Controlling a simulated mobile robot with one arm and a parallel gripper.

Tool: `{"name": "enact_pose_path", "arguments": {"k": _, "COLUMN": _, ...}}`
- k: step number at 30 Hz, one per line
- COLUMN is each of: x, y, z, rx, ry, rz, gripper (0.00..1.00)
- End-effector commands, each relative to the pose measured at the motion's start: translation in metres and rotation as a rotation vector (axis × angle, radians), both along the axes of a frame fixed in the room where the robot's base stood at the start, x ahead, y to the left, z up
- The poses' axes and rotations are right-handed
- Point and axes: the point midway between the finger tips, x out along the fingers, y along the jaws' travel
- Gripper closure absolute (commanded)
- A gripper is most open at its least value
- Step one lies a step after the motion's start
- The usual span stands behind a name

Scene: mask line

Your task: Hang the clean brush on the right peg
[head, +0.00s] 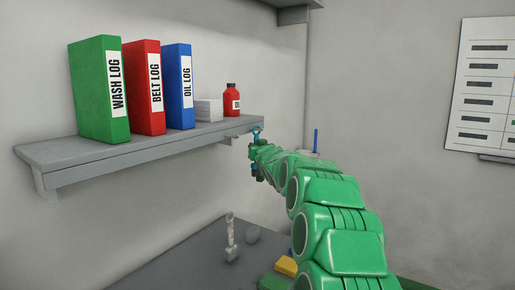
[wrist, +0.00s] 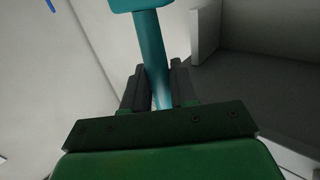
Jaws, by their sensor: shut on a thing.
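My gripper (head: 258,153) is at the right end of the wall shelf, at about the height of its underside. It is shut on a teal thing (head: 257,132), which looks like a brush handle. In the wrist view the teal handle (wrist: 153,50) runs up between the two dark fingers (wrist: 156,88) and widens into a flat end at the top edge. Whether it is the clean brush I cannot tell, as no bristles show clearly. No right peg can be made out; my green arm covers part of the wall there.
The grey shelf (head: 90,158) holds green (head: 97,90), red (head: 143,88) and blue (head: 178,88) binders, a white stack (head: 208,110) and a red bottle (head: 232,101). A blue stick (head: 316,139) shows behind my arm. A pale upright object (head: 231,238) stands on the table (head: 190,262).

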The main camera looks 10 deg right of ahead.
Motion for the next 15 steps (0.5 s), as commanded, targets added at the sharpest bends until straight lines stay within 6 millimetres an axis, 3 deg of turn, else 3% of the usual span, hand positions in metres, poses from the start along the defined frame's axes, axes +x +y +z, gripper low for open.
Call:
{"name": "enact_pose_path", "arguments": {"k": 13, "x": -0.0001, "y": -0.0002, "z": 0.0001, "rx": 0.0, "ry": 0.0, "rz": 0.0, "gripper": 1.0}}
{"name": "enact_pose_path", "arguments": {"k": 14, "x": -0.0001, "y": -0.0001, "z": 0.0002, "rx": 0.0, "ry": 0.0, "rz": 0.0, "gripper": 0.72}}
{"name": "enact_pose_path", "arguments": {"k": 15, "x": -0.0001, "y": -0.0001, "z": 0.0002, "rx": 0.0, "ry": 0.0, "rz": 0.0, "gripper": 0.66}}
